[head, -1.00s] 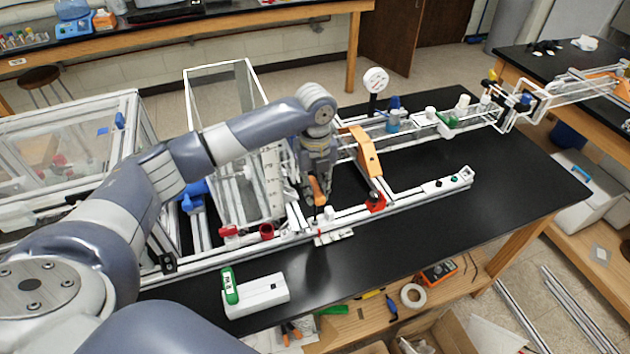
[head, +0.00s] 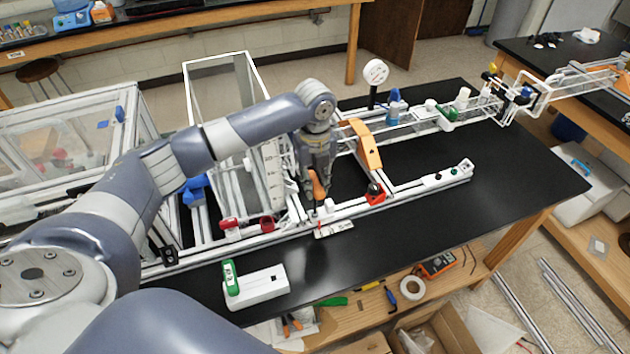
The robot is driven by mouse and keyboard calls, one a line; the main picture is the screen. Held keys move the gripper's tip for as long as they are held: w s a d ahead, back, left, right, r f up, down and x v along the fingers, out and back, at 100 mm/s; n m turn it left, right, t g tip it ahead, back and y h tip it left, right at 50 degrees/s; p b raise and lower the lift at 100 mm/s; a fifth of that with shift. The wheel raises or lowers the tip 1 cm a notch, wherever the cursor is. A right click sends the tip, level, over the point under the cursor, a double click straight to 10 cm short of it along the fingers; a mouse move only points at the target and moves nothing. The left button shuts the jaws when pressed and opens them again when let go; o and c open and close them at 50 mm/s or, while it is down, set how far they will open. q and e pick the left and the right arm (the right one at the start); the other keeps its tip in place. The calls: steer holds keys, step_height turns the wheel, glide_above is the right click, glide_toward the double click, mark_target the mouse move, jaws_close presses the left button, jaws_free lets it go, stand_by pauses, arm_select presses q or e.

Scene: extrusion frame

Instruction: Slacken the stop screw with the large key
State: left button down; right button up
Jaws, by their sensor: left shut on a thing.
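My left gripper (head: 312,178) points down over the front rail of the extrusion frame (head: 345,213) and is shut on an orange-handled tool (head: 318,186), which looks like the large key. The key stands nearly upright, tilted a little. Its dark shaft reaches down toward small white fittings on the rail. The stop screw is too small to make out, and I cannot tell whether the key tip touches it. My right gripper is not in view.
A white block with a green-handled item (head: 257,287) lies on the black bench at the front left. A red part (head: 376,194) sits on the rail to the right, below an orange bracket (head: 366,146). A dial gauge (head: 375,72) stands behind. The front right bench is clear.

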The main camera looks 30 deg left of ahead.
arm_select(q)
steer(key=shift+f, duration=0.65)
stand_by(1.3)
steer(key=shift+n, duration=1.5)
steer(key=shift+n, duration=1.5)
